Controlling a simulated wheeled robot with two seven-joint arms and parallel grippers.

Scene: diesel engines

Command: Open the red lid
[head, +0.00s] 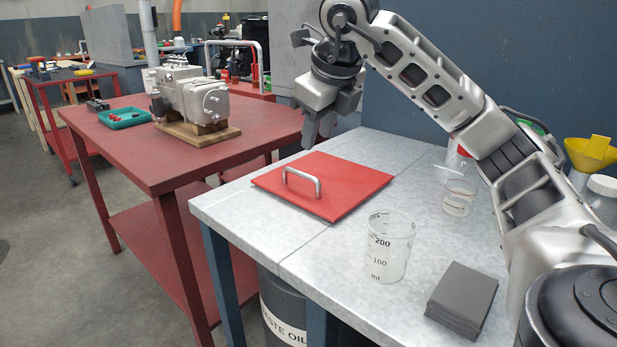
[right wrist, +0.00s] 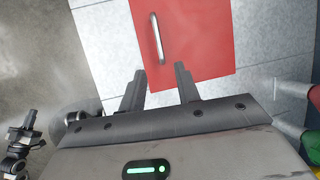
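The red lid (head: 340,190) lies flat and closed on the light metal worktop. A silver bar handle (head: 302,182) stands on it near its left edge. In the right wrist view the red lid (right wrist: 195,40) fills the upper middle, and its handle (right wrist: 157,38) points up from between the fingers. My right gripper (head: 318,138) hangs above the far edge of the lid, pointing down, apart from the handle. In the right wrist view its two fingers (right wrist: 160,85) are spread with nothing between them. My left gripper does not show in the head view.
A glass beaker (head: 390,247) and a grey stack of pads (head: 462,298) stand on the worktop (head: 250,228) near the lid. A smaller beaker (head: 459,197) stands behind. A waste oil drum (head: 283,308) is below. A red table (head: 150,155) with an engine (head: 190,98) stands left.

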